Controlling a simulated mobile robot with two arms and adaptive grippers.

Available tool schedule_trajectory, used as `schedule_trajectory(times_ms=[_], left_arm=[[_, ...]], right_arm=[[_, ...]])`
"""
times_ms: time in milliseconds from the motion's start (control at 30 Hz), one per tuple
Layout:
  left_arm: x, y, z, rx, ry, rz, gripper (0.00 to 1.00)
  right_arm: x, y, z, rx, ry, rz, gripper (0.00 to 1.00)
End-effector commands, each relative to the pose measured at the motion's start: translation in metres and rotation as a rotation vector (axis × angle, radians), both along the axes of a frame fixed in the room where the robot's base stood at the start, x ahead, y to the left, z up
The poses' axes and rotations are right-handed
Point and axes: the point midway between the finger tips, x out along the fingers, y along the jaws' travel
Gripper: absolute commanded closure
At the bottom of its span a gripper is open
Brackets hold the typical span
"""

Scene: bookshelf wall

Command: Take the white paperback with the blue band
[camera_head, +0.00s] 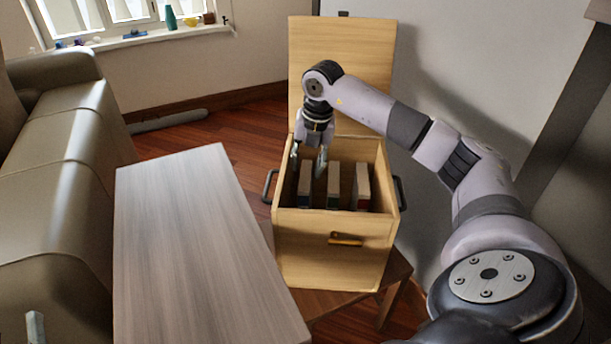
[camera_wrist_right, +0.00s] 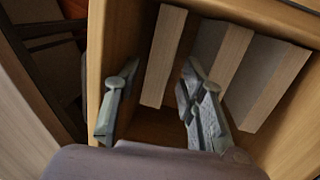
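Three books stand upright in the open wooden box (camera_head: 330,245). The left book (camera_head: 304,186) shows a blue patch low on its spine and seems to be the white paperback with the blue band. My right gripper (camera_head: 308,162) is over the box's left side, pointing down and open. In the right wrist view, the nearest book (camera_wrist_right: 163,58) lies between the lines of the open fingers (camera_wrist_right: 160,108), apart from both. Its cover is mostly hidden there. A grey tip at the head view's lower left looks like one finger of my left gripper (camera_head: 36,328).
The middle book (camera_head: 333,186) has a green patch, the right book (camera_head: 361,188) a red one. The box lid (camera_head: 340,50) stands open behind. A bare grey table (camera_head: 195,250) is left of the box, a sofa (camera_head: 60,170) beyond. The box walls are close around the gripper.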

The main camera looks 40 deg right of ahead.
Motion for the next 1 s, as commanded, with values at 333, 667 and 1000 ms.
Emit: schedule_trajectory(times_ms=[333, 667, 1000], left_arm=[[-0.024, -0.001, 0.049, -0.085, -0.305, -0.017, 0.60], [-0.052, 0.002, 0.079, -0.147, -0.515, -0.029, 0.60], [-0.053, 0.002, 0.081, -0.149, -0.522, -0.029, 0.60]], right_arm=[[0.002, -0.001, -0.030, 0.002, 0.003, -0.001, 0.62], [0.006, -0.001, -0.050, 0.000, 0.001, 0.000, 0.62], [0.006, -0.001, -0.050, 0.001, 0.001, 0.001, 0.68]])
